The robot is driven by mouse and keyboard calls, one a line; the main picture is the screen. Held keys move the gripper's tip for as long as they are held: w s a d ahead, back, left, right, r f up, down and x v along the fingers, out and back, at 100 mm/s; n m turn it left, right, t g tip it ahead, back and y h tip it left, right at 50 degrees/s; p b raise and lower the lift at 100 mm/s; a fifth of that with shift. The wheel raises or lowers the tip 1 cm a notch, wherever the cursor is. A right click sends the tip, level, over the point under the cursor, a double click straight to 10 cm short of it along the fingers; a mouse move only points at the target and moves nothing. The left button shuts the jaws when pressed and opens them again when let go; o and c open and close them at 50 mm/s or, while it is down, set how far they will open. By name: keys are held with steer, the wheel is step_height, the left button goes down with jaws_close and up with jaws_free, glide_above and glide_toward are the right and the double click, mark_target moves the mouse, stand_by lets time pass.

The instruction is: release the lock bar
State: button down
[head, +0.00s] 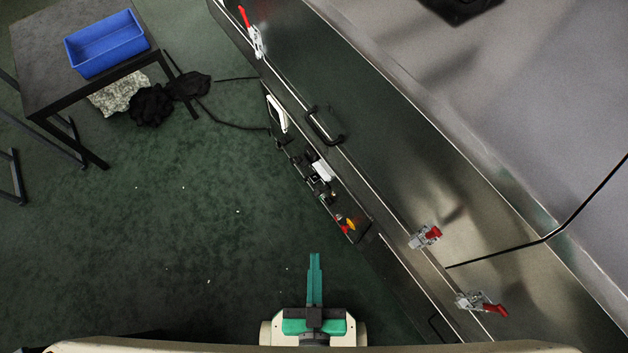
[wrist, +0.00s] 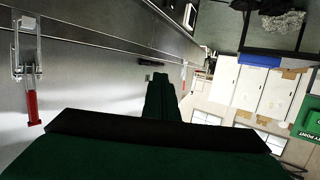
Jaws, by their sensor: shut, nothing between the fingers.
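Toggle clamps with red handles sit on the steel dryer side (head: 385,165): an upper-left clamp (head: 255,38), a lower-right clamp (head: 426,237) and a lowest clamp (head: 482,303). I cannot tell which part is the lock bar. In the wrist view a near clamp (wrist: 26,62) with its red handle hanging down is at the left, and a far red-handled clamp (wrist: 184,73) is beyond the fingers. My gripper (head: 315,257) is shut and empty, its green fingers together over the floor left of the dryer. It also shows in the wrist view (wrist: 160,78), apart from the clamps.
A black pull handle (head: 324,126) and a shelf of small parts (head: 345,222) stick out from the dryer side. A table (head: 45,75) with a blue bin (head: 106,44) stands upper left, dark bundles beside it. The green floor (head: 150,235) in between is mostly clear.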

steer(key=w+d+f+n+g, duration=0.1)
steer(key=w+f+n+g, duration=0.15)
steer(key=w+f, duration=0.75)
steer(key=w+d+f+n+g, duration=0.1)
steer(key=w+f+g, duration=0.45)
steer(key=f, duration=0.75)
steer(key=w+a+r+n+g+y, duration=0.1)
steer(key=w+a+n+g+y, duration=0.1)
steer(key=w, duration=1.5)
steer(key=shift+w+a+r+n+g, duration=0.2)
steer(key=shift+a+n+g, duration=0.35)
steer(key=shift+n+g, duration=0.35)
